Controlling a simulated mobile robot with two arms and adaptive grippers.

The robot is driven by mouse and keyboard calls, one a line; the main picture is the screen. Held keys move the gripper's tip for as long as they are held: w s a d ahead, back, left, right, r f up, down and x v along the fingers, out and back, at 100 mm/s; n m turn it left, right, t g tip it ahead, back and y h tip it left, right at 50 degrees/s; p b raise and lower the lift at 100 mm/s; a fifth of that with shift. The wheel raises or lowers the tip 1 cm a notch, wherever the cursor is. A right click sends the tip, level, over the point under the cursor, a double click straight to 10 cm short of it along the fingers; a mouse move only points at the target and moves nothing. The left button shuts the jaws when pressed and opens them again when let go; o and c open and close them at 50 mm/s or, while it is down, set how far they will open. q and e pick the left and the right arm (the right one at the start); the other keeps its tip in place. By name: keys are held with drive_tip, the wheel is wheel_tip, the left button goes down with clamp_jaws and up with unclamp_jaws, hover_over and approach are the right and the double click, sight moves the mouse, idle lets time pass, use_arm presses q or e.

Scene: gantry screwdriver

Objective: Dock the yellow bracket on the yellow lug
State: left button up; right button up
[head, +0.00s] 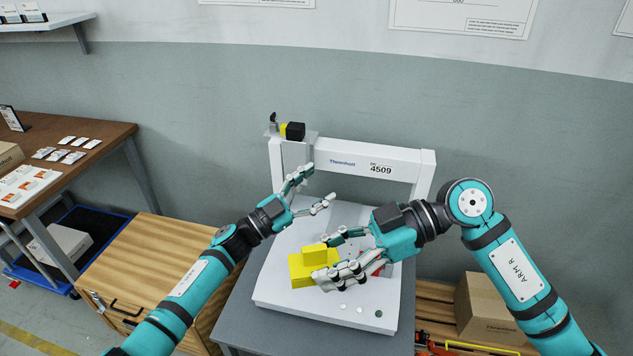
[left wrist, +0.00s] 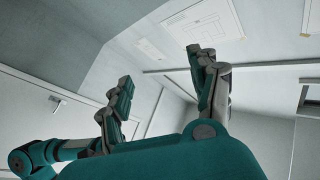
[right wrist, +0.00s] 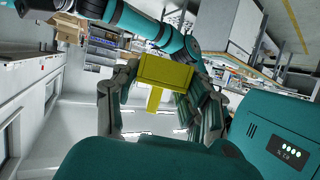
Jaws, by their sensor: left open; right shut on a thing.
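A yellow bracket (head: 308,264), a blocky piece with a raised step, is in my right gripper (head: 324,260), above the left front of the white machine base. In the right wrist view the bracket (right wrist: 165,74) shows as a T shape between the fingers. My left gripper (head: 320,183) is open and empty in front of the gantry's left post; its spread fingers (left wrist: 160,70) also show in the left wrist view. A small yellow part (head: 284,129) sits beside a black block on top of the gantry's left end. I cannot tell whether it is the yellow lug.
The white gantry (head: 345,152), marked 4509, spans the back of the machine base (head: 275,286) on a grey table (head: 240,320). Small buttons (head: 360,309) are on the front. A wooden cabinet (head: 165,255) stands left; a cardboard box (head: 488,307) is at right.

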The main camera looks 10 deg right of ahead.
use_arm(q)
drive_tip(key=s+d+r+m+g+h, duration=0.1)
drive_tip(key=s+d+r+m+g, duration=0.3)
drive_tip(key=r, duration=0.3)
drive_tip(key=s+d+r+m+g+h, duration=0.1)
drive_tip(key=s+d+r+m+g, duration=0.15)
drive_tip(key=r+m+g, duration=0.4)
drive_tip(key=s+d+r+m+g+y, duration=0.2)
drive_tip(key=s+r+m+g+y, duration=0.25)
drive_tip(key=s, duration=0.35)
drive_tip(key=r+m+t+y, duration=0.25)
drive_tip(key=t+y, duration=0.25)
drive_tip(key=y, duration=1.1)
hover_over(318, 247)
wheel_tip(318, 247, down, 13)
drive_tip(key=shift+r, duration=0.2)
drive_tip(key=shift+c, duration=0.5)
